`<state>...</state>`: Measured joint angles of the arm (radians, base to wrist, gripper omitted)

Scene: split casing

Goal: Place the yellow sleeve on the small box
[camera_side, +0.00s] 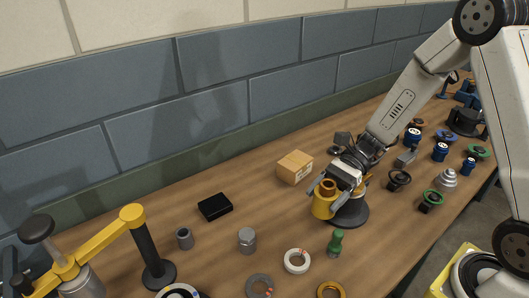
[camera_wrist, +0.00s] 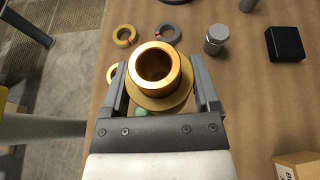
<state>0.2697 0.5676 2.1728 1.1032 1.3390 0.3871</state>
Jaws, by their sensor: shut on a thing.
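The yellow sleeve (camera_side: 323,207) is a flanged, hollow cylinder with a round bore. My gripper (camera_side: 328,193) is shut on it and holds it above the table, in front of a dark round base. In the wrist view the sleeve (camera_wrist: 158,68) sits between the two fingers of my gripper (camera_wrist: 160,88), its open end facing the camera. The small box (camera_side: 294,167) is brown cardboard with a printed label. It stands on the table to the left of and behind the sleeve. The wrist view shows only part of the box (camera_wrist: 297,165) at the lower right corner. Nothing is on its top.
A dark round base (camera_side: 352,214) stands beside the sleeve. A green-topped piece (camera_side: 335,243), a white ring (camera_side: 297,261), a metal jar (camera_side: 247,240) and a black block (camera_side: 215,207) lie on the table (camera_side: 265,200). A brick wall runs behind. Several coloured parts stand at right.

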